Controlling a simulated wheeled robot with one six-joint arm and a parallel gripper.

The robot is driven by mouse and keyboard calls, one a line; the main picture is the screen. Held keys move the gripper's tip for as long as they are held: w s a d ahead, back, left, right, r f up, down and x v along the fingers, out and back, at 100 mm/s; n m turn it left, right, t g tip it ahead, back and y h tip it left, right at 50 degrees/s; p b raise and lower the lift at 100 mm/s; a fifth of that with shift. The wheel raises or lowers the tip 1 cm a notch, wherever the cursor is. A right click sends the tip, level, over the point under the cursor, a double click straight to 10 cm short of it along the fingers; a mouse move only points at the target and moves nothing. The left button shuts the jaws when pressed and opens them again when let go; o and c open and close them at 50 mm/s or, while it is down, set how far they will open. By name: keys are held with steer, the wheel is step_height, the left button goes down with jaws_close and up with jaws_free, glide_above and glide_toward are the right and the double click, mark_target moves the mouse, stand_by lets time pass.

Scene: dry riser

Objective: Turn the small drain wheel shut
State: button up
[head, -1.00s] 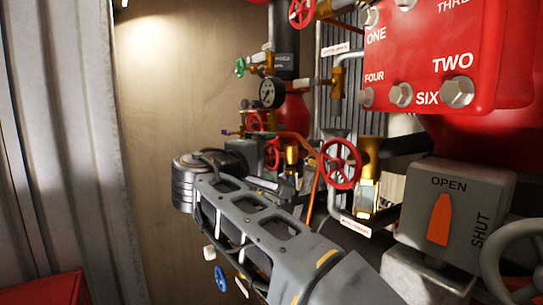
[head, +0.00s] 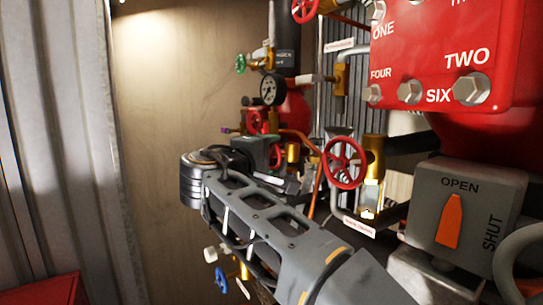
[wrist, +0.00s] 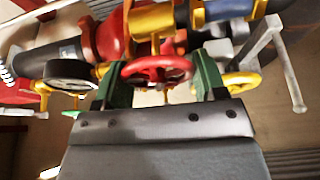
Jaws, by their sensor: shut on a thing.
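A small red handwheel (wrist: 157,70) sits between the two green fingers of my gripper (wrist: 160,82) in the wrist view. The gripper is shut on this wheel, one finger at each side of its rim. Brass-yellow fittings show behind the wheel. In the head view my arm reaches into the pipework, and its own links hide the fingers. I cannot tell for certain which red wheel in the head view is the held one.
A red handwheel (head: 345,163) on a brass valve stands right of my arm. A gauge (head: 272,90), a green wheel (head: 240,64) and a blue wheel (head: 221,279) are nearby. A red numbered box (head: 440,55) and a grey OPEN/SHUT box (head: 465,212) crowd the right.

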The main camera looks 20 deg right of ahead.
steer(key=shift+c, duration=0.7)
steer(key=shift+f+m+b, duration=0.3)
steer(key=shift+m+b, duration=0.2)
steer(key=shift+b, duration=0.55)
steer(key=shift+m+h+b, duration=0.4)
steer(key=shift+m+b, duration=0.2)
steer(key=shift+b, duration=0.6)
steer(key=m+b, duration=0.2)
steer(key=b, duration=0.1)
steer(key=shift+r+m+h, duration=0.1)
steer(key=shift+m+h, duration=0.2)
steer(key=shift+h, duration=0.1)
steer(key=shift+r+m+h+b, duration=0.1)
steer(key=shift+m+h+b, duration=0.3)
steer(key=shift+m+b, duration=0.4)
steer(key=shift+r, duration=0.1)
steer(key=o, duration=0.9)
steer(key=shift+r, duration=0.1)
steer(key=shift+s+a+b, duration=0.1)
steer(key=shift+b, duration=0.2)
